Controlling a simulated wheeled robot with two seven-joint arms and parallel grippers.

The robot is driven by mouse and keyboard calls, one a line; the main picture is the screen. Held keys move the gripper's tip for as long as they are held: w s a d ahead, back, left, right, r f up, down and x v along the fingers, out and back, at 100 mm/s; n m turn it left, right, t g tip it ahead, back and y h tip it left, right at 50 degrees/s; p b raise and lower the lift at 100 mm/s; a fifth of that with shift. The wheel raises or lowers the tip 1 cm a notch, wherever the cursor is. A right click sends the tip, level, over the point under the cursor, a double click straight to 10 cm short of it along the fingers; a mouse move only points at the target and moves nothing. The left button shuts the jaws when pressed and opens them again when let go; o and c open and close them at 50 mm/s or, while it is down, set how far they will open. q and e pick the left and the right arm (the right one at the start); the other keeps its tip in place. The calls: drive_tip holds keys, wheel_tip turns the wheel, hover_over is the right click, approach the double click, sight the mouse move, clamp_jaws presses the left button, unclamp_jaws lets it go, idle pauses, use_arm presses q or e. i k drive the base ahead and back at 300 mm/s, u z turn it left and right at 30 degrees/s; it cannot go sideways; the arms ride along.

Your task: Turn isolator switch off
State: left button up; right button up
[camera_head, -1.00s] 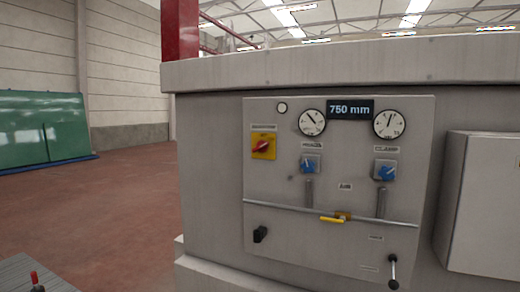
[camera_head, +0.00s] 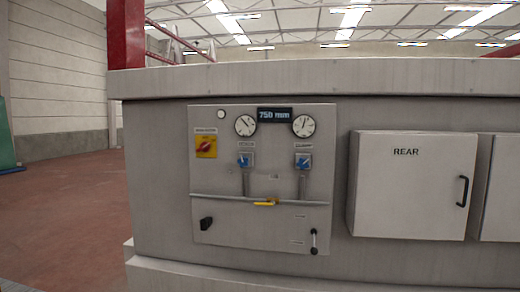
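The isolator switch (camera_head: 206,146) is a red rotary knob on a yellow plate, at the upper left of the grey control panel (camera_head: 225,222) on the machine's side. A small label sits above it. Its red handle looks tilted, but the picture is too small to read its marked position. Neither of my grippers is in the head view.
A cabinet marked REAR (camera_head: 405,190) juts out to the right. Red floor (camera_head: 70,215) is open at left.

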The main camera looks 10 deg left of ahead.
sight(205, 147)
drive_tip(key=z, duration=0.9)
drive_tip(key=i, duration=1.15)
drive_tip(key=z, duration=0.05)
